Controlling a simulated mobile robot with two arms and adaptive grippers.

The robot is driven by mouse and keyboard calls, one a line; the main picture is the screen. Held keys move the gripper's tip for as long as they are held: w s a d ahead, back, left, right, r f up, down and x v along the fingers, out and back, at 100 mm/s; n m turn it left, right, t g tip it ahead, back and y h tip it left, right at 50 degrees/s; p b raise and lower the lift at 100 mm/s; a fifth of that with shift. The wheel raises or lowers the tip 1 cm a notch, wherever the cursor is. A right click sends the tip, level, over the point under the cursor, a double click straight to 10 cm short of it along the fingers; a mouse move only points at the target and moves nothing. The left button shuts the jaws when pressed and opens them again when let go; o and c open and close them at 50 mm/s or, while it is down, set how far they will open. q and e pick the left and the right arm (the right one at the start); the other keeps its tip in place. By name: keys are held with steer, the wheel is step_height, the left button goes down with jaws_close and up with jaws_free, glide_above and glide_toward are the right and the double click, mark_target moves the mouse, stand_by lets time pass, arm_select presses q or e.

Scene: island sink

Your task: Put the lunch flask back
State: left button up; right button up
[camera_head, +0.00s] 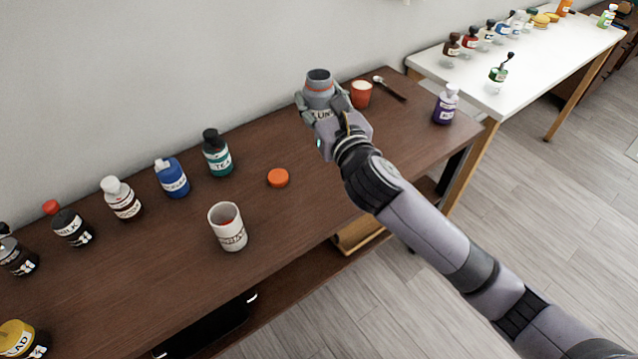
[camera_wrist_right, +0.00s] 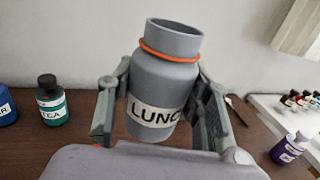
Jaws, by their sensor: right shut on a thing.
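The lunch flask (camera_head: 319,83) is grey with an orange ring below its open mouth and a white label. My right gripper (camera_head: 320,106) is shut on it, near the back of the brown table by the wall. In the right wrist view the flask (camera_wrist_right: 165,90) stands nearly upright between the two fingers of the gripper (camera_wrist_right: 160,112), its label partly readable as "LUNC". Its underside is hidden, so I cannot tell whether it touches the table. An orange lid (camera_head: 278,178) lies on the table to the left. My left gripper is not in view.
A white cup (camera_head: 228,228) stands near the front edge. A row of labelled bottles, including the teal tea bottle (camera_head: 217,155), lines the left. An orange cup (camera_head: 361,94) and a spoon (camera_head: 390,88) are right of the flask. A purple bottle (camera_head: 446,105) stands at the right end.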

step_height(320, 180, down, 15)
steer(key=b, duration=0.3)
steer(key=shift+f, duration=0.15)
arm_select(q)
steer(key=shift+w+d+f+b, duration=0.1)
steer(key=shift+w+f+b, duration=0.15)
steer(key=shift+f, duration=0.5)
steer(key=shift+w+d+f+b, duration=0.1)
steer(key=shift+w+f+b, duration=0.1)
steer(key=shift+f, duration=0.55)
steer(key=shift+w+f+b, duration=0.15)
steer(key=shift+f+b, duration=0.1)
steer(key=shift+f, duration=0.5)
arm_select(e)
steer(key=shift+f, duration=1.95)
steer(key=shift+f, duration=0.15)
steer(key=o, duration=1.2)
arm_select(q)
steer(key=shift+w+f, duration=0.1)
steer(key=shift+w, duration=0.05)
arm_select(e)
steer(key=shift+o, duration=0.2)
